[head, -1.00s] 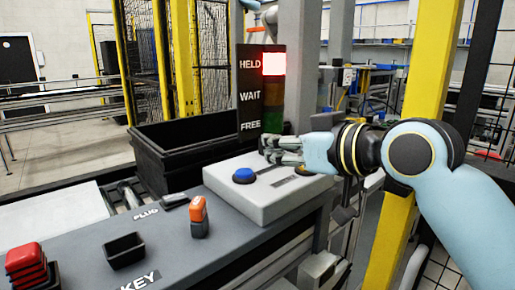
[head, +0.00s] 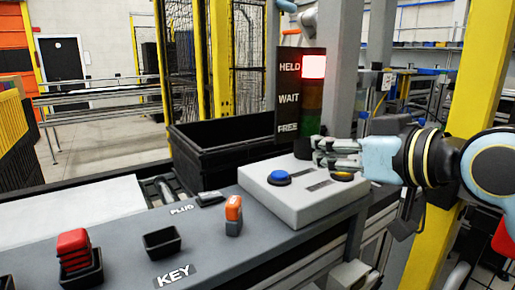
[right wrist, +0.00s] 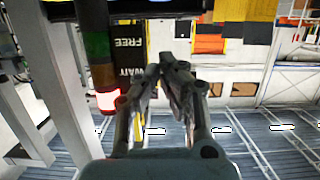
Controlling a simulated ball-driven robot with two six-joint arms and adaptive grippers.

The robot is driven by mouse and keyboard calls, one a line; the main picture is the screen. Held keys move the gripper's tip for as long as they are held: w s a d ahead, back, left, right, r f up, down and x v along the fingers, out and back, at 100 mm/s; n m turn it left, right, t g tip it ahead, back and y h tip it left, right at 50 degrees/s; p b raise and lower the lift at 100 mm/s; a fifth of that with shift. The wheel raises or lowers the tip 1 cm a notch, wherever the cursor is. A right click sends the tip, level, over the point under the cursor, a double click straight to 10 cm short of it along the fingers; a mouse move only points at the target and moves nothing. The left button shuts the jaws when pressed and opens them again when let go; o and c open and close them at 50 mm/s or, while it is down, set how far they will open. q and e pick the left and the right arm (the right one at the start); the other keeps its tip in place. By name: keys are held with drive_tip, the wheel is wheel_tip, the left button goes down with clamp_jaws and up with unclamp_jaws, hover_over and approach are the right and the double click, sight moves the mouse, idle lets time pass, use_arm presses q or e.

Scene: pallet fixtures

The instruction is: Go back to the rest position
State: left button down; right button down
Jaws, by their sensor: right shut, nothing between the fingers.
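My right gripper (head: 335,153) comes in from the right in the head view. It is shut and empty, above the right part of a pale grey button box (head: 300,205). A blue button (head: 278,177) is to its left, and a yellowish button (head: 342,177) shows just below its fingers. In the right wrist view the gripper's fingers (right wrist: 168,72) are closed together at the tips with nothing between them. My left gripper is not in view.
A signal panel (head: 289,98) marked HELD, WAIT, FREE has its top red lamp (head: 314,66) lit. A black bin (head: 225,148) stands behind the box. The grey bench holds an orange plug-like piece (head: 233,213), an empty black holder (head: 162,242) and red blocks (head: 73,247). A yellow post (head: 455,150) stands right.

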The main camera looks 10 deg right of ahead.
drive_tip(key=s+d+f+m+g+h, duration=0.1)
drive_tip(key=s+d+f+g+h, duration=0.1)
drive_tip(key=s+f+g, duration=0.4)
drive_tip(key=s+d+f+m+g+h, duration=0.1)
drive_tip(key=s+d+f+h, duration=0.1)
drive_tip(key=s+f, duration=0.75)
drive_tip(key=s+d+f+m+g+h, duration=0.15)
drive_tip(key=s+f+g, duration=0.25)
drive_tip(key=s+f, duration=0.4)
drive_tip(key=s+d+f+g+b, duration=0.1)
drive_tip(key=s+d+f+b, duration=0.1)
drive_tip(key=f, duration=1.3)
drive_tip(key=s+d+f+b, duration=0.1)
drive_tip(key=f, duration=1.4)
drive_tip(key=s+d+f+g+b, duration=0.1)
drive_tip(key=s+f+b, duration=0.1)
drive_tip(key=s+f, duration=1.4)
drive_tip(key=shift+s+f+g+b, duration=0.15)
drive_tip(key=shift+s+g+b, duration=0.15)
drive_tip(key=shift+s, duration=0.5)
